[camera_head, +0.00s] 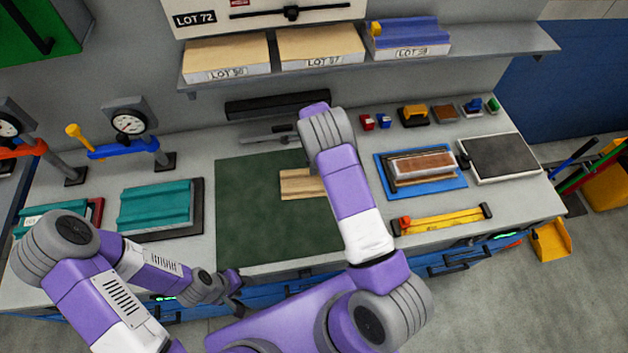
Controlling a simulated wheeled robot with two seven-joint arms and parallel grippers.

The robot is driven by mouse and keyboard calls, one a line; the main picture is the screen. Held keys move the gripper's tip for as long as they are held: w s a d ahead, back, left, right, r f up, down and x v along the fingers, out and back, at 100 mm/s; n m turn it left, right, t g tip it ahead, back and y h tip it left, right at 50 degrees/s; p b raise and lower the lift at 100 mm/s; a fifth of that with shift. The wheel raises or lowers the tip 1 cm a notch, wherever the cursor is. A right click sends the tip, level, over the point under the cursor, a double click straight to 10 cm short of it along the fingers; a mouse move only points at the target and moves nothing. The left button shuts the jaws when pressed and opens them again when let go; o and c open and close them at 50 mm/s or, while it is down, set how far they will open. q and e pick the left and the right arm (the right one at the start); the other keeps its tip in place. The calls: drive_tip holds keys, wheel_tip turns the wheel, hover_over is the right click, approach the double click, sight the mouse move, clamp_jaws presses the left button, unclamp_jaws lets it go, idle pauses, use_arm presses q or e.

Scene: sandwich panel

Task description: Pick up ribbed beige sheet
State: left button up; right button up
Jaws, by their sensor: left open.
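The ribbed beige sheet (300,184) lies flat on the dark green mat (250,225) in the middle of the bench. My right arm covers its right end. My left gripper (238,291) is at the bench's front edge, below and left of the sheet and well apart from it. It is open, and I see nothing in it. My right arm reaches up over the mat, and its own links hide the right gripper.
Teal ribbed sheets (157,205) lie on the left, near dial gauge stands (130,122). A blue tray (421,184) with a brown block, a grey plate (500,157) and a yellow level (442,219) are on the right. A shelf (470,47) with boxes hangs above.

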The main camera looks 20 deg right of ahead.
sight(315, 181)
drive_tip(key=f, duration=0.1)
drive_tip(key=f+b, duration=0.1)
drive_tip(key=f, duration=0.1)
drive_tip(key=shift+s, duration=0.35)
drive_tip(key=shift+f, duration=0.5)
drive_tip(key=shift+w, duration=0.1)
drive_tip(key=shift+c, duration=0.5)
drive_tip(key=shift+r, duration=0.1)
drive_tip(key=c, duration=0.9)
clamp_jaws()
drive_tip(key=shift+r, duration=0.1)
